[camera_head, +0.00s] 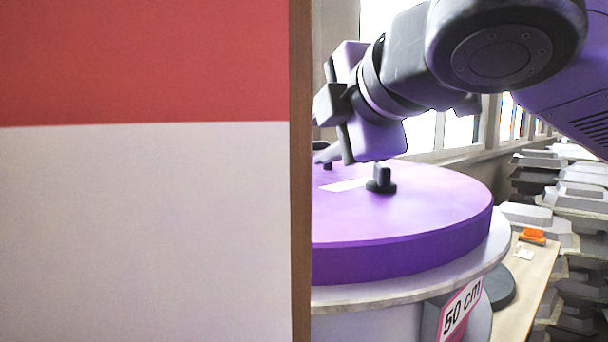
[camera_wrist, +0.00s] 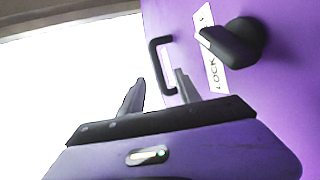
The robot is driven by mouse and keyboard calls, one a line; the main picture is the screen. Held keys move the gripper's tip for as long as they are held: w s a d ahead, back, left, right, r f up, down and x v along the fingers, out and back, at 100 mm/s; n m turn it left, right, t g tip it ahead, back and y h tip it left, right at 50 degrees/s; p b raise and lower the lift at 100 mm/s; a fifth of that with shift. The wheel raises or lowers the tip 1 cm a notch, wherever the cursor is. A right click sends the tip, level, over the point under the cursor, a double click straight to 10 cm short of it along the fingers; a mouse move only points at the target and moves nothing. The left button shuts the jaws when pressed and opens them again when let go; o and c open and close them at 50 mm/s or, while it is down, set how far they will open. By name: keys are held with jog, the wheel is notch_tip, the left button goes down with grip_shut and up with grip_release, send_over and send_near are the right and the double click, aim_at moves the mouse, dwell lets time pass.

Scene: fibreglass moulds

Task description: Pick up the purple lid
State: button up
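The purple lid (camera_head: 430,205) is a thick round disc lying flat on a pale round drum (camera_head: 375,318). A black knob (camera_head: 381,180) stands on it. The wrist view shows the lid (camera_wrist: 285,100) with the knob (camera_wrist: 235,43), a black U-shaped handle (camera_wrist: 153,65) and a white label (camera_wrist: 210,60) reading "LOCK". My gripper (camera_head: 333,155) is low over the lid's far left part, beside the handle, which is mostly hidden in the head view. In the wrist view my gripper's fingers (camera_wrist: 160,82) are apart, either side of the handle's bar in the picture. I cannot tell whether they touch it.
A red and white panel (camera_head: 145,200) with a brown edge blocks the left half of the head view and hides the lid's left side. A wooden bench (camera_head: 520,285) with an orange item (camera_head: 532,236) stands at right. Stacked grey moulds (camera_head: 580,200) line the far right.

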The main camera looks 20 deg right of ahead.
jog(key=p+x, duration=0.1)
jog(key=x, duration=0.5)
jog(key=shift+r+p, duration=0.15)
jog(key=shift+p, duration=0.25)
jog(key=shift+c, duration=0.2)
grip_shut()
dwell(0.7)
jog(key=shift+r, duration=0.1)
